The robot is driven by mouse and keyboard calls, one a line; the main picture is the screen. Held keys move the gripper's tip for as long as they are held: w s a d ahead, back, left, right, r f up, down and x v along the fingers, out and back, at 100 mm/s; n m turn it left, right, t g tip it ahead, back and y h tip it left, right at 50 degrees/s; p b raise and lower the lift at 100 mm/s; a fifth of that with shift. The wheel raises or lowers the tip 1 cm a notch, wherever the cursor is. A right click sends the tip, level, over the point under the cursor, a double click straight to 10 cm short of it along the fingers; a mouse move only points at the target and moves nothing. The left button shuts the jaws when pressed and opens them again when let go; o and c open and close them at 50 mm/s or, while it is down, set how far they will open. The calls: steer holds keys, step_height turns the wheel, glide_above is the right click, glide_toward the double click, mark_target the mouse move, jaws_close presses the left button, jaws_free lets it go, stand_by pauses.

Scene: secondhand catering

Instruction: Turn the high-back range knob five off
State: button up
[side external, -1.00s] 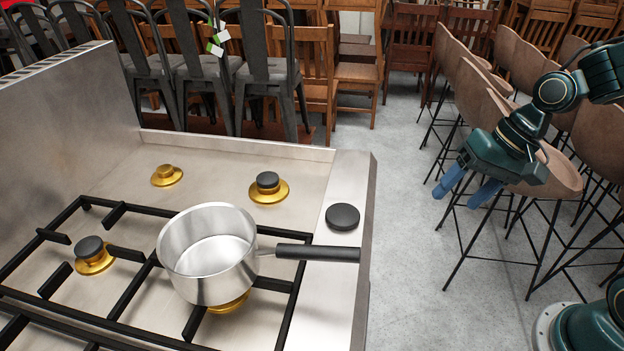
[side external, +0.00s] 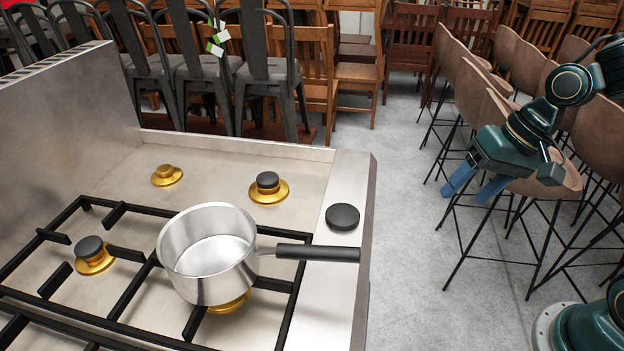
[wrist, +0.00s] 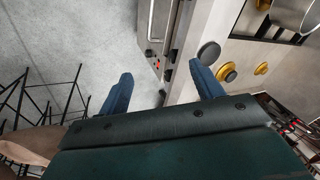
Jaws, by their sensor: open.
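The range has a round black knob (side external: 342,216) on its steel front ledge, near the right end of the pot handle. The same black disc shows in the wrist view (wrist: 208,53), just beyond my right finger. I cannot read a number or setting on it. My gripper (side external: 465,191) is open and empty, out over the floor to the right of the range and apart from the knob. In the wrist view the two blue fingers of my gripper (wrist: 160,75) are spread wide with nothing between them.
A steel saucepan (side external: 210,258) stands on the black grate (side external: 120,212), its black handle (side external: 318,253) reaching over the front ledge. Brass burners (side external: 268,188) lie behind the knob. Brown stools (side external: 545,190) stand behind my gripper. Bare grey floor (side external: 410,190) separates gripper and range.

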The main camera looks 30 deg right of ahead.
steer(key=w+d+f+m+t+y, duration=0.2)
steer(key=w+f+m+t+y, duration=0.1)
steer(key=f+m, duration=0.7)
steer(key=w+d+f+m+t+y, duration=0.2)
steer(key=w+f+m, duration=0.4)
steer(key=f+m, duration=0.4)
steer(key=shift+w+d+m+t+y, duration=0.25)
steer(key=shift+d+m+t+y, duration=0.25)
steer(key=shift+m+y, duration=0.55)
steer(key=shift+w+a+f, duration=0.1)
steer(key=shift+a, duration=0.1)
steer(key=x, duration=1.3)
steer(key=shift+w+f, duration=0.2)
steer(key=shift+w, duration=0.05)
steer(key=shift+h, duration=0.25)
steer(key=c, duration=1)
